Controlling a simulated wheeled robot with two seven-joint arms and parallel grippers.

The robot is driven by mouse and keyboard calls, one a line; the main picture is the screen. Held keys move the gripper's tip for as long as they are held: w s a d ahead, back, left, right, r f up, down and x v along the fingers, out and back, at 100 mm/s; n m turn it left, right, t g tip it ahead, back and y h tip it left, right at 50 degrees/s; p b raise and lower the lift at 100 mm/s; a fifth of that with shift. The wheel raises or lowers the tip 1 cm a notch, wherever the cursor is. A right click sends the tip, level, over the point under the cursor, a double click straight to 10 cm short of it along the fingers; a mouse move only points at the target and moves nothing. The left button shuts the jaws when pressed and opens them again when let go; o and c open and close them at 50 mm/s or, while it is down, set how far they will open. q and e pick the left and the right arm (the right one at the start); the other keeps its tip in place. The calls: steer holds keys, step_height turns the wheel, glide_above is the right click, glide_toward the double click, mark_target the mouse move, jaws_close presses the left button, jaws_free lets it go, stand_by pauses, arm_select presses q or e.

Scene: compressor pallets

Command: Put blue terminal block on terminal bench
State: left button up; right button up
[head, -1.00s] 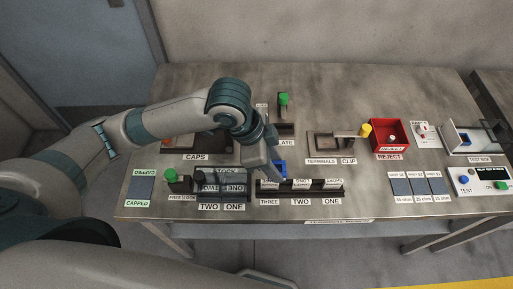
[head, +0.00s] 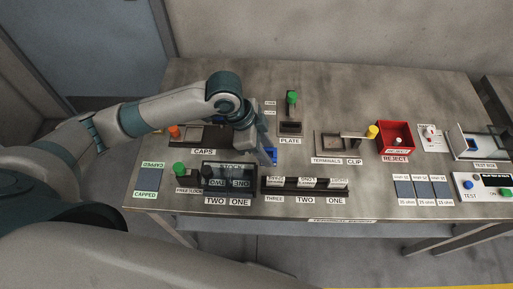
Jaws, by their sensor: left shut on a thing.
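The blue terminal block (head: 272,155) is held at the tip of my left gripper (head: 269,154), which is shut on it. The gripper points down and holds the block behind the rack labelled THREE, TWO, ONE (head: 305,185). The gripper partly hides the block. The bench (head: 370,205) carries a TERMINAL BENCH label on its front edge (head: 342,220). My right gripper is not in view.
A holder labelled PLATE (head: 290,128) stands behind and right of the gripper. A dark STOCK rack (head: 229,177) sits front left.

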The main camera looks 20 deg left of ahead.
arm_select(q)
steer(key=w+a+f, duration=0.1)
steer(key=a, duration=0.1)
steer(key=w+a+f+p, duration=0.1)
steer(key=w+f, duration=0.1)
steer(key=shift+w+a, duration=0.1)
steer(key=shift+a, duration=0.3)
steer(key=shift+f, duration=0.1)
step_height(320, 180, down, 3)
steer(key=shift+f+p, duration=0.15)
steer(key=shift+p, duration=0.6)
steer(key=shift+f, duration=0.25)
steer(key=shift+f, duration=0.1)
steer(key=o, duration=0.8)
steer(key=shift+c, duration=0.2)
